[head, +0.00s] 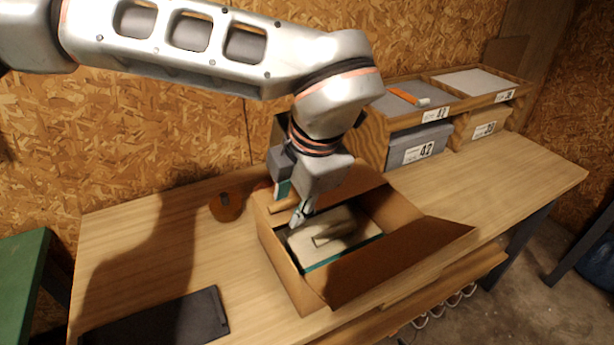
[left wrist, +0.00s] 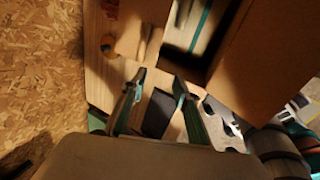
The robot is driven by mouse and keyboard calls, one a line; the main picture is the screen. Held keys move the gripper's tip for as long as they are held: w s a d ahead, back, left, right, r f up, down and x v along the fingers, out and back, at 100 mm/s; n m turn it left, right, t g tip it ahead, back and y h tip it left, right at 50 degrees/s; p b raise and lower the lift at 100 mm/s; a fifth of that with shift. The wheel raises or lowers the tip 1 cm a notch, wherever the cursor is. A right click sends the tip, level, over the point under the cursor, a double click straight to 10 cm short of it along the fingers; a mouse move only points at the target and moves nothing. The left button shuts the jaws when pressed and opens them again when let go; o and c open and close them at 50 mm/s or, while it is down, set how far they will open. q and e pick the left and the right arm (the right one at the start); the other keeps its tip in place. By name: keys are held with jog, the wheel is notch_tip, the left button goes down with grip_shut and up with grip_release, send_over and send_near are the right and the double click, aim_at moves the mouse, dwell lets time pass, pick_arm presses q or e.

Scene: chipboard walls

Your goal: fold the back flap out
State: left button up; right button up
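An open cardboard box (head: 280,262) stands on the wooden table. One large flap (head: 400,262) is spread outward at its front right. Brown cardboard (head: 352,182) shows at the back of the box, partly hidden behind my left gripper; I cannot tell how far the back flap is folded. A pale item with a wooden handle (head: 335,238) and a teal edge lies inside. My left gripper (head: 291,205) is open over the box's back left rim. In the left wrist view its fingers (left wrist: 160,80) are apart with nothing held between them, and cardboard (left wrist: 265,55) shows beyond. My right gripper is out of view.
A round orange-brown object (head: 226,207) is left of the box. A dark flat tray (head: 165,320) lies front left. The table is clear at right.

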aim_at(282, 204)
pick_arm(q)
jog(key=shift+m+t, duration=0.4)
jog(key=shift+t, duration=0.3)
jog(key=w+f+b, duration=0.2)
jog(key=w+f, duration=0.1)
jog(key=w+a+f+b, duration=0.1)
jog(key=w+f+b, duration=0.1)
jog(key=w+f, duration=0.1)
jog(key=shift+w+a, duration=0.2)
jog(key=shift+w, duration=0.15)
jog(key=shift+w+f+b, duration=0.15)
jog(key=shift+f+b, duration=0.05)
jog(key=shift+b, duration=0.15)
jog(key=shift+a+f, duration=0.1)
jog(key=shift+f, duration=0.2)
jog(key=shift+w+a, duration=0.1)
jog(key=shift+w, duration=0.1)
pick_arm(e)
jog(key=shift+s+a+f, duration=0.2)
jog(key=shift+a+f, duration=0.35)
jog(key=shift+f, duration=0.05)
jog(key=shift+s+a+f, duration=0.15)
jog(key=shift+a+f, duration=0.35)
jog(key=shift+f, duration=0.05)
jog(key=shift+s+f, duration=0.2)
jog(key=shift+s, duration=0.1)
